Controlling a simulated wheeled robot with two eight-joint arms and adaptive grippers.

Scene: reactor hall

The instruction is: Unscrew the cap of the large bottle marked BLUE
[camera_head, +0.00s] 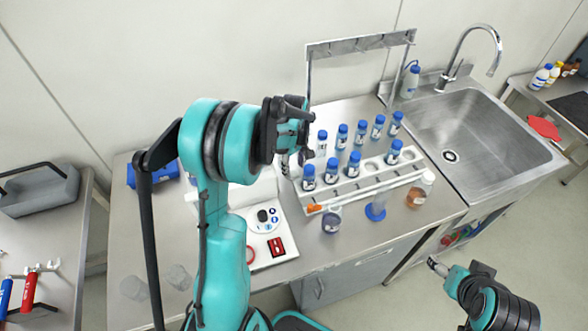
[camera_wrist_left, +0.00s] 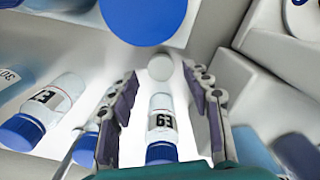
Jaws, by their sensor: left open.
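Several small bottles with blue caps stand in and behind a white rack (camera_head: 352,200) on the bench in the head view; one is the front-left bottle (camera_head: 308,178). I cannot read the word BLUE on any label. My left gripper (camera_head: 300,132) is above the rack's left end, open. In the left wrist view its fingers (camera_wrist_left: 166,110) are apart, with a blue-capped bottle labelled E9 (camera_wrist_left: 162,125) visible between and beyond them. A large round blue thing (camera_wrist_left: 145,18) fills the top; I cannot tell whether it is a cap. My right gripper (camera_head: 436,264) is low at the right, its jaws unclear.
A beaker (camera_head: 331,221), an amber jar (camera_head: 419,190) and a blue-based thing (camera_head: 376,209) stand in front of the rack. A metal frame (camera_head: 360,44) rises behind it. The sink (camera_head: 480,135) is to the right. A white device (camera_head: 268,222) is near my left arm.

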